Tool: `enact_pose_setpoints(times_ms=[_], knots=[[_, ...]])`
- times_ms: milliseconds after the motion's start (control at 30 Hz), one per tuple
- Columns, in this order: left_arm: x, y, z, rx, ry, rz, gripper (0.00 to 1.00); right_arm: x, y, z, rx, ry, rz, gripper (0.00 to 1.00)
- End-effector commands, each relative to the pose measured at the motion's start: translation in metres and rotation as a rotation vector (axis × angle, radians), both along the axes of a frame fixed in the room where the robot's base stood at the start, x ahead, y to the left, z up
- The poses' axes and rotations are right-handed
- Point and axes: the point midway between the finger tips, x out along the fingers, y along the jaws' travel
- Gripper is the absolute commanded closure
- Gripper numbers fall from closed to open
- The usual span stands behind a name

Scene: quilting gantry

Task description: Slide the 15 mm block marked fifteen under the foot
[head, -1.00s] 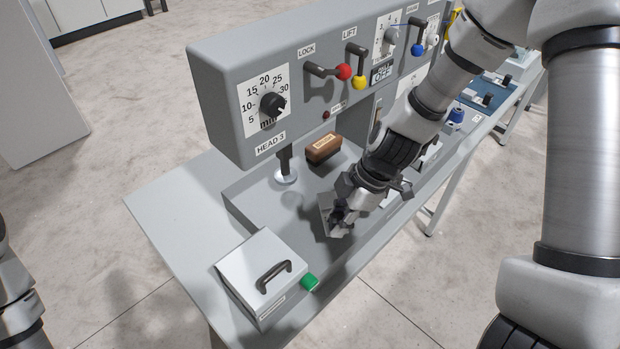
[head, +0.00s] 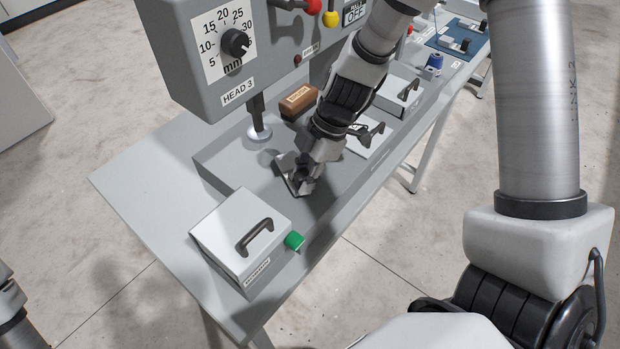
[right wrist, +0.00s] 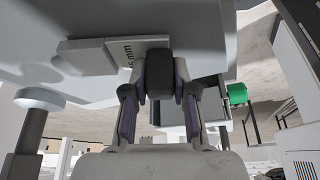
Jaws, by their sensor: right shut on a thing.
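My right gripper (head: 302,180) is shut on a thin grey block (head: 286,166) low over the sunken bed. In the right wrist view the block (right wrist: 90,56) sticks out to the left from between the fingers (right wrist: 158,75). Part of its marking shows, ending in "mm"; the rest is hidden by the gripper. The foot (head: 259,134), a pale round disc on a dark post under HEAD 3, is just behind and left of the block. In the right wrist view the foot (right wrist: 39,99) stands apart from the block's end.
A wooden-backed brush (head: 299,101) lies behind the gripper. A lidded box (head: 215,222) with a dark handle stands at the front, with a green piece (head: 294,241) beside it. The head housing (head: 190,60) with its mm dial overhangs the foot. Bare bed lies between box and foot.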

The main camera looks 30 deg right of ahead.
Motion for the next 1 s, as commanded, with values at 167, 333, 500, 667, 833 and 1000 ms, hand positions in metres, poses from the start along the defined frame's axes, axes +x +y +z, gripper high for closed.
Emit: enact_pose_setpoints(times_ms=[167, 333, 500, 667, 833, 1000], knots=[[0.000, 0.000, 0.001, 0.000, -0.001, 0.000, 0.60, 0.015, 0.004, 0.001, -0.003, -0.002, 0.001, 1.00], [0.000, 0.000, 0.002, 0.000, -0.001, 0.000, 0.60, 0.028, 0.009, 0.002, -0.002, -0.001, 0.001, 1.00], [0.000, 0.000, 0.005, 0.000, -0.001, 0.000, 0.60, 0.042, 0.014, 0.002, -0.003, -0.001, 0.001, 1.00], [0.001, 0.000, 0.000, 0.000, -0.002, 0.000, 0.60, 0.055, 0.019, -0.002, -0.001, -0.004, 0.002, 1.00], [0.000, 0.000, -0.008, 0.000, -0.001, 0.000, 0.60, 0.068, 0.023, -0.002, -0.001, -0.003, 0.002, 1.00], [0.000, 0.000, -0.011, 0.000, -0.001, 0.000, 0.60, 0.076, 0.026, -0.001, -0.001, -0.003, 0.001, 1.00]])
